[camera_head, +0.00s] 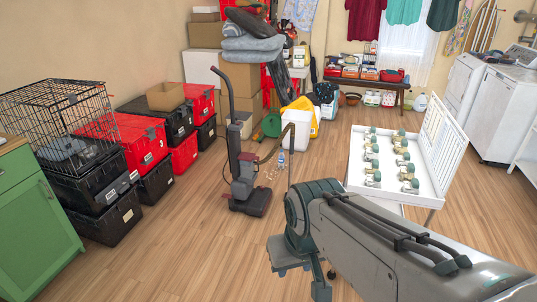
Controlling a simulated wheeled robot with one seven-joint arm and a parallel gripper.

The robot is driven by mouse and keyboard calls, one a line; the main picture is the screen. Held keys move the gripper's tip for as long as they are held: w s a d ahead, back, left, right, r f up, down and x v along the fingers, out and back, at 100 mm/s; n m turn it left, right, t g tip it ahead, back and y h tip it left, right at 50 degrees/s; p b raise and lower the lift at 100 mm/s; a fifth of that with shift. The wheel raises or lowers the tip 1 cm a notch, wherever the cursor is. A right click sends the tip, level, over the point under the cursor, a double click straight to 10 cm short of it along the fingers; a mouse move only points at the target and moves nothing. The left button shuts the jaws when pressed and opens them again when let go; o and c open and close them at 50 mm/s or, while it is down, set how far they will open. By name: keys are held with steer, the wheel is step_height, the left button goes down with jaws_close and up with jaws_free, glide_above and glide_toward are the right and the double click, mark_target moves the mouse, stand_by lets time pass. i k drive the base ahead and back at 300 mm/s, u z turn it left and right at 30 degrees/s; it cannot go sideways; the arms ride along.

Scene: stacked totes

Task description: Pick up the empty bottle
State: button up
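A small clear bottle with a blue label (281,158) appears to stand upright on the wooden floor, just right of the upright vacuum cleaner. It is small and far off, so I cannot tell whether it is empty. My arm reaches in from the lower right, well in front of the bottle and not touching it. The arm bends down at a teal joint.
The vacuum cleaner (248,190) stands left of the bottle. A white slatted stand (388,194) with several small green-topped items is at right. Stacked black and red totes (141,146) line the left wall. Clear floor lies between vacuum and totes.

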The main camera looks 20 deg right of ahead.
mark_target(281, 157)
steer(key=z, duration=0.25)
steer(key=k, duration=0.35)
steer(key=z, duration=1.05)
steer(key=k, duration=1)
steer(key=z, duration=0.7)
steer(key=i, duration=3)
steer(key=u, duration=0.1)
steer(key=i, duration=1.75)
steer(key=u, duration=0.3)
steer(key=i, duration=1.65)
steer(key=u, duration=0.6)
steer(key=i, duration=1.6)
steer(key=u, duration=1.5)
steer(key=i, duration=1.1)
steer(key=u, duration=0.9)
